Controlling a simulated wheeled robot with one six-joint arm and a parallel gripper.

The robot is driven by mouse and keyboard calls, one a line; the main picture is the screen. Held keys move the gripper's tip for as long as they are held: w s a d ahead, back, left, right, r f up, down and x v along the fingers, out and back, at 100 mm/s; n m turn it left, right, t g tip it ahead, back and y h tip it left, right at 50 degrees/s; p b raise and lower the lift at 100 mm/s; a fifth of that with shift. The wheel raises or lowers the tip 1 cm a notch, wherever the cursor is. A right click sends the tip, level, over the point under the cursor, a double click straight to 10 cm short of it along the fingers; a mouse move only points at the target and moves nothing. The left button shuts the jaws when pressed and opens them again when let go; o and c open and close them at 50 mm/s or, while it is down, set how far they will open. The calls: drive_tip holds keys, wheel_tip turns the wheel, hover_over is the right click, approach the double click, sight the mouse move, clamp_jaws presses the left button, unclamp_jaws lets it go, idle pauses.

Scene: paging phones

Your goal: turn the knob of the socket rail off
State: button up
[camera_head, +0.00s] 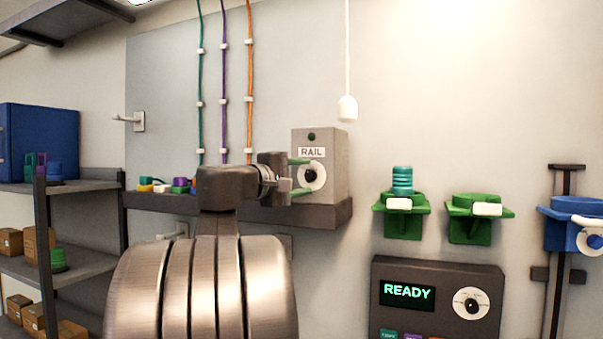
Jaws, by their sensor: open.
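The socket rail's control box (335,165) is a grey box labelled RAIL, at the right end of a dark shelf-like rail (327,214) on the wall. Its knob (311,176) has a white dial with a dark centre. A small dark green lamp (311,136) sits above the label. My gripper (300,176) is in front of the box at the knob, with green-tipped fingers, one above and one below the knob. The fingers are apart. I cannot tell whether they touch the knob. The dial's left side is partly hidden by my gripper.
Coloured plugs (178,187) sit on the rail to the left. Three cables hang above. A pull cord (348,107) hangs close to the box's upper right. Green holders (403,215) and a READY panel (437,297) are at right. A shelf (90,186) stands at left.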

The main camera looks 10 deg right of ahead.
drive_tip(key=shift+w+d, duration=0.15)
drive_tip(key=shift+c, duration=0.2)
drive_tip(key=c, duration=1)
drive_tip(key=shift+o, duration=0.2)
drive_tip(key=shift+f+n+b, duration=0.15)
drive_tip(key=shift+n+b, duration=0.15)
drive_tip(key=shift+b, duration=0.1)
drive_tip(key=shift+o, duration=0.2)
drive_tip(key=n+b, duration=0.1)
drive_tip(key=n+t+h+b, duration=0.1)
drive_tip(key=shift+f+n, duration=0.25)
drive_tip(key=shift+n, duration=0.15)
drive_tip(key=n+t+b, duration=0.1)
drive_tip(key=n+b, duration=0.1)
drive_tip(key=n+t+b, duration=0.1)
drive_tip(key=n, duration=0.2)
drive_tip(key=shift+d+b, duration=0.1)
drive_tip(key=shift+b, duration=0.3)
drive_tip(key=shift+c, duration=0.2)
drive_tip(key=shift+o, duration=0.2)
drive_tip(key=shift+n, duration=0.5)
